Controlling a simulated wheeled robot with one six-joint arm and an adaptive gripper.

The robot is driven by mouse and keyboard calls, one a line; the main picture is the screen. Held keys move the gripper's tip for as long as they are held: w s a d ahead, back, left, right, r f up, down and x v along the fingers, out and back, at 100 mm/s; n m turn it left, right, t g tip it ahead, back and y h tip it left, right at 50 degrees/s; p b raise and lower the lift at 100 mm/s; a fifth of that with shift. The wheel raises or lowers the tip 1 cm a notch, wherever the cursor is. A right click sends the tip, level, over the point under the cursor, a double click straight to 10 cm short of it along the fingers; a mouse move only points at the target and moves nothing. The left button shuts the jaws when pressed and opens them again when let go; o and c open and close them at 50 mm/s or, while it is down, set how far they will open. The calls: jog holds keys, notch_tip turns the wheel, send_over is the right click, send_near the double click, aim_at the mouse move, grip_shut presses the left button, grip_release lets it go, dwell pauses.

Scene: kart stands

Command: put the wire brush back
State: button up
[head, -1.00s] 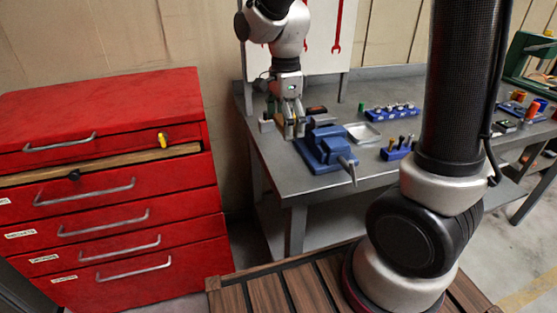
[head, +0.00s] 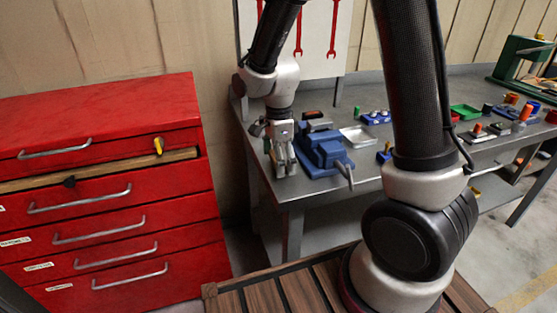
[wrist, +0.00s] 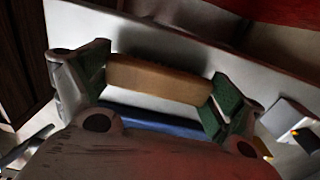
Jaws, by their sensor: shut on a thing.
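My gripper (head: 284,174) is low over the left end of the grey workbench, left of the blue vise (head: 322,150). In the wrist view my gripper (wrist: 160,90) has its green-padded fingers closed on the two ends of a tan wooden bar, which I take to be the wire brush (wrist: 158,79). Its bristles are not visible there. In the head view the brush is too small or hidden by the fingers to make out. I cannot tell whether it touches the bench.
A red drawer cabinet (head: 100,120) stands left, with a gap before the workbench (head: 300,192). A metal tray (head: 357,137) lies right of the vise. A white board (head: 320,40) with red wrench shapes stands behind. A green tray (head: 466,111) and small parts are farther right.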

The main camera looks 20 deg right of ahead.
jog(key=o, duration=0.6)
jog(key=shift+f, duration=0.1)
jog(key=shift+o, duration=0.2)
notch_tip(320, 180, up, 12)
jog(key=s+d+r+n+t, duration=0.2)
jog(key=s+d+r+n, duration=0.2)
jog(key=s+d+n, duration=0.3)
jog(key=s+d+r+n+t, duration=0.2)
jog(key=s+d+r+n, duration=0.3)
jog(key=s+d+n, duration=0.3)
jog(key=shift+s+r+n, duration=0.15)
jog(key=shift+s+n, duration=1.35)
jog(key=shift+s, duration=0.5)
